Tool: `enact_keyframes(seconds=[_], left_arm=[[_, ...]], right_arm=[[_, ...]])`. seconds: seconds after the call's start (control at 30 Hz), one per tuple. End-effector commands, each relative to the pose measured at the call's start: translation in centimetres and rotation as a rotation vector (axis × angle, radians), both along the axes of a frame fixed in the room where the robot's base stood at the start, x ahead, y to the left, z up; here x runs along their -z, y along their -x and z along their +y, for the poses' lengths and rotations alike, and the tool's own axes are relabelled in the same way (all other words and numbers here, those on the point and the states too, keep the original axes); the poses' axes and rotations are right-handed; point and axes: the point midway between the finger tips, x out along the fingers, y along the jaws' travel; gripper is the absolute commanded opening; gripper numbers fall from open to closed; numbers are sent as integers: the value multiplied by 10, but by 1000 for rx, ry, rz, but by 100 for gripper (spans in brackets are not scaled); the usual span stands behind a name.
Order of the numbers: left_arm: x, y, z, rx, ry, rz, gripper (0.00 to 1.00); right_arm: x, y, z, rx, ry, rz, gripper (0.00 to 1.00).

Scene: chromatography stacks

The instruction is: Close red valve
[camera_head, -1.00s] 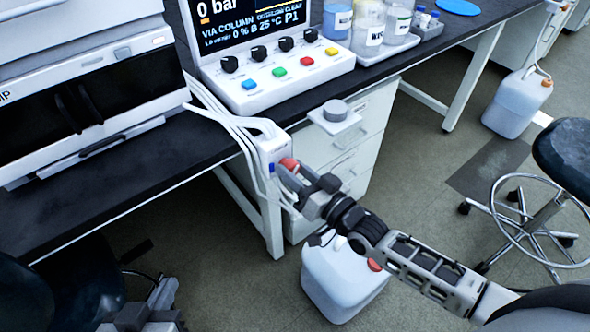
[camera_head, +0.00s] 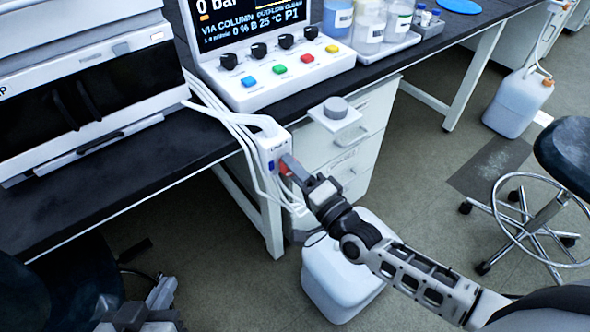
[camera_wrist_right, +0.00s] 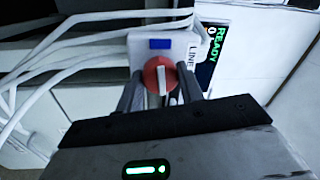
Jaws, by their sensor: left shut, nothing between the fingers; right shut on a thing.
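The red valve (camera_wrist_right: 160,76) is a round red knob with a white bar across it, on a white box (camera_head: 268,143) with a blue patch above the knob. The box is at the front edge of the bench. In the head view the red valve (camera_head: 286,166) is mostly hidden behind my right gripper (camera_head: 294,170). In the wrist view the fingers of my right gripper (camera_wrist_right: 160,92) stand on both sides of the knob, shut on it. The white bar looks nearly upright there. My left gripper (camera_head: 142,318) is at the bottom left edge, shut and empty, away from the valve.
White tubes (camera_head: 232,125) run from the bench instrument to the box. A control console (camera_head: 280,75) with knobs and coloured buttons stands on the bench. A white jug (camera_head: 338,270) is on the floor below my right arm. A stool (camera_head: 565,150) is at the right.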

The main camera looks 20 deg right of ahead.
Motion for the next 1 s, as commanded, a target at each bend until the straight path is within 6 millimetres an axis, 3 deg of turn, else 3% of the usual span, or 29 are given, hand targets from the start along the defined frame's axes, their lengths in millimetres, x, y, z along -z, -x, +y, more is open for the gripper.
enact_keyframes(seconds=[0.3,0.8,0.83,0.9,1.0], left_arm=[[11,3,-2,8,-3,26,0],[7,-2,-2,7,-1,10,0],[7,-2,-2,7,-1,9,0],[7,-2,-2,7,-1,9,0],[7,-2,-2,7,-1,9,0]], right_arm=[[1,1,0,0,-102,39,15],[1,1,0,0,-118,46,15],[1,1,0,0,-118,46,40],[1,1,0,0,-119,45,59],[1,1,0,0,-117,44,59]])
